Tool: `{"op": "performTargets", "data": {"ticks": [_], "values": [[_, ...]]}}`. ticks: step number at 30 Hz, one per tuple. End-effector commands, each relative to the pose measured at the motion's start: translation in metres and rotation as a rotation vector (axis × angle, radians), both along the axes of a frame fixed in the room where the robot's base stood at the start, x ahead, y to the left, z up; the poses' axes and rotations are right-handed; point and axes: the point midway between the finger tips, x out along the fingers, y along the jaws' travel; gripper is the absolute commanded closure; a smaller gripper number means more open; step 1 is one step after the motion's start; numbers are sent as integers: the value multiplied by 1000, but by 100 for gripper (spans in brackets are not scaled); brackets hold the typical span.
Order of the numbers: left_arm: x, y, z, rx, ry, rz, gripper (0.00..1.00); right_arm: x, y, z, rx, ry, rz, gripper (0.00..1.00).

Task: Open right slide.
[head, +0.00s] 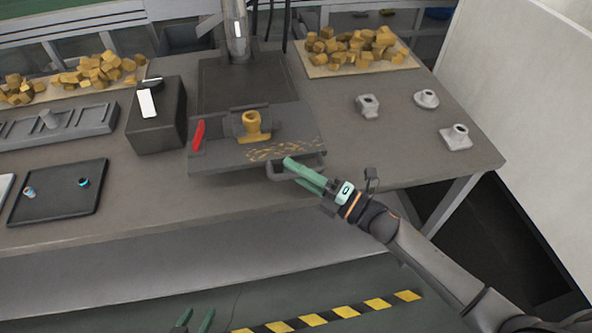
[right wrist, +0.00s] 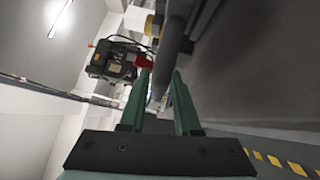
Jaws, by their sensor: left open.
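The slide (head: 225,157) is a dark grey plate on the bench, with a grey handle (head: 278,171) at its front right edge. A yellow fitting (head: 252,126) stands on it, with tan chips scattered near the handle. My right gripper (head: 287,163) has its green fingertips at the handle. In the right wrist view the fingers (right wrist: 160,78) stand apart with a grey bar (right wrist: 174,38) running between them; whether they grip it is unclear. My left gripper (head: 195,318) is open and empty at the bottom edge, low in front of the bench.
A red piece (head: 199,135) lies on the slide's left part. A dark box (head: 156,118) and black tray (head: 65,193) are to the left. Several grey fittings (head: 456,137) and a board of yellow blocks (head: 313,71) are on the right. Floor in front has a striped line (head: 325,317).

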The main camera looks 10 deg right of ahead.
Motion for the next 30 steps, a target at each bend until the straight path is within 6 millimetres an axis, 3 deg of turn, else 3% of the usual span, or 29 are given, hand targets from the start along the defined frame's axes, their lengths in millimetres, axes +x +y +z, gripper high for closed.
{"op": "performTargets", "data": {"ticks": [10,21,30], "values": [[1,0,-2,0,-1,0,50,-10,-9,-3,0,1,2,69],[1,0,-13,0,-2,0,50,-61,-60,-14,-1,4,1,69],[1,0,-17,0,0,0,50,-85,-85,-16,1,1,1,69]]}}
